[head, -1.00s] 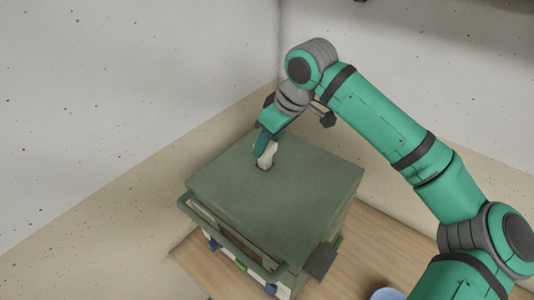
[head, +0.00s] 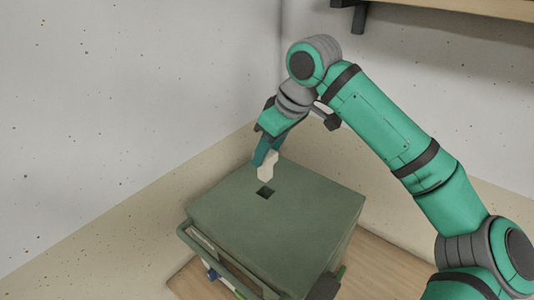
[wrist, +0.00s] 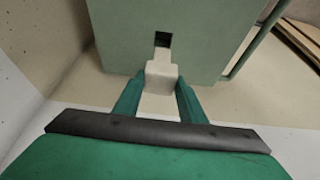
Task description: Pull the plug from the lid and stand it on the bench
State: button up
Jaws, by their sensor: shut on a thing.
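The plug (head: 267,168) is a pale cream block. My gripper (head: 263,158) is shut on it and holds it just above the lid. The lid (head: 300,215) is the flat green top of a box-like container, with a dark square hole (head: 265,192) in it. The plug is out of the hole, a little above and behind it. In the wrist view the plug (wrist: 160,75) sits between the two teal fingers of my gripper (wrist: 158,95), with the hole (wrist: 162,40) just beyond it.
The wooden bench (head: 385,268) shows to the right and in front of the container. A green handle bar (head: 215,255) runs along the container's near left edge. Speckled walls (head: 120,100) stand close behind and to the left. A shelf (head: 460,8) is at the top right.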

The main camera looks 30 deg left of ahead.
jog(key=shift+r, duration=3.85)
jog(key=shift+w, duration=0.1)
